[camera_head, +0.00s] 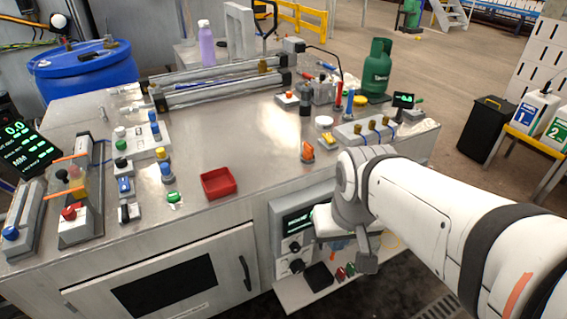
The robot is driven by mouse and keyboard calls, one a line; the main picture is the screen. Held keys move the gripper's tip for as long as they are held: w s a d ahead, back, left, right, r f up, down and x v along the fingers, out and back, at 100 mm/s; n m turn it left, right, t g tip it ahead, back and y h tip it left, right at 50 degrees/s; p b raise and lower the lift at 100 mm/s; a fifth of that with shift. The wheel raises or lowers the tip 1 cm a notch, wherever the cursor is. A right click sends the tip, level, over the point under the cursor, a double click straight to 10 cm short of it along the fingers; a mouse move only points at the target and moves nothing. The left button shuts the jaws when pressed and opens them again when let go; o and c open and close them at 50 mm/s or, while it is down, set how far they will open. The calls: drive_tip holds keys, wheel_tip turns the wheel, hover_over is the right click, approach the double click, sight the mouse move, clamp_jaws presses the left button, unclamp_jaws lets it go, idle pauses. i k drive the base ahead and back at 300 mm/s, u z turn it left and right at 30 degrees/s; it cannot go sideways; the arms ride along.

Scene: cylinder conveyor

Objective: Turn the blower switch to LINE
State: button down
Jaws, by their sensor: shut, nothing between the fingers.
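My white arm reaches in from the right to the front of the metal bench. My gripper (367,262) is low in front of the bench, just right of a grey control panel (280,222); it is shut and seems empty. The panel has a lit display (298,221), an upper black knob (294,246) and a lower black knob (297,265). No label is legible, so I cannot tell which control is the blower switch or where it points. My wrist hides the panel's right side.
A small shelf (292,294) with red and green buttons juts out below the panel. Floor is open beyond the bench.

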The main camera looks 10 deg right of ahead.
sight(295, 247)
drive_tip(key=u, duration=0.2)
drive_tip(key=k, duration=1.2)
drive_tip(key=u, duration=0.4)
drive_tip(key=i, duration=0.55)
